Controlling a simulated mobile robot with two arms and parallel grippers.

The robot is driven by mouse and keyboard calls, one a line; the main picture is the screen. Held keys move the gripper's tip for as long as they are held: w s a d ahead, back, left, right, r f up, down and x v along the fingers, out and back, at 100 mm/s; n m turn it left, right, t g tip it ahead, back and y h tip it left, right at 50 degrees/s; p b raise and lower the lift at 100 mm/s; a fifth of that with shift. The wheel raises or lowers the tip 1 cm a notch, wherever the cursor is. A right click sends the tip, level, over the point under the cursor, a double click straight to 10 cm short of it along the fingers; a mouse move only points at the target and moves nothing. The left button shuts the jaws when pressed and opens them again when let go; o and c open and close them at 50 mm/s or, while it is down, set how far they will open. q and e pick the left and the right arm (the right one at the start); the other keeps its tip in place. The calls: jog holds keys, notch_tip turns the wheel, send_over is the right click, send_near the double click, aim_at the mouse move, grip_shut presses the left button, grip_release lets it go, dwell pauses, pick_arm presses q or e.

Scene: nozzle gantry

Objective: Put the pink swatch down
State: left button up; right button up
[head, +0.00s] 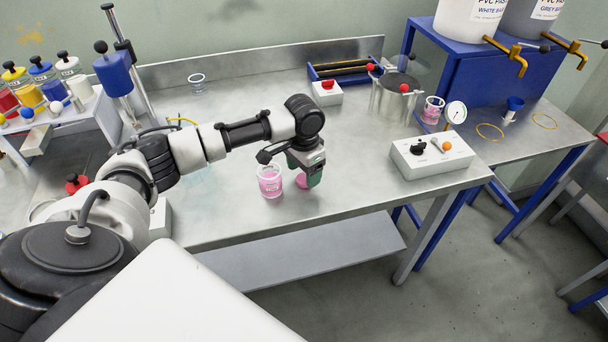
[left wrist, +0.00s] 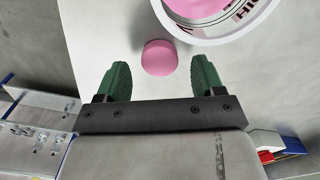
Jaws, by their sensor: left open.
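The pink swatch (left wrist: 159,57) is a small round pink piece on the steel table. In the left wrist view it lies between the green fingertips, with a gap on both sides. In the head view part of the swatch (head: 300,181) shows beside my left gripper (head: 312,176), which hides the rest. My left gripper is open and low over the table. A clear cup of pink paste (head: 269,183) stands just left of the swatch. The cup (left wrist: 215,22) is cut off at the top of the left wrist view. My right gripper is in neither view.
A white control box (head: 432,157) stands to the right on the table (head: 345,187). Behind are a steel pot (head: 392,100), another pink cup (head: 433,110) and an empty clear cup (head: 197,84). The table's front edge is close to the swatch.

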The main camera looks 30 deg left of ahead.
aim_at(304, 178)
pick_arm(q)
notch_tip(304, 178, up, 10)
dwell(0.3)
dwell(0.5)
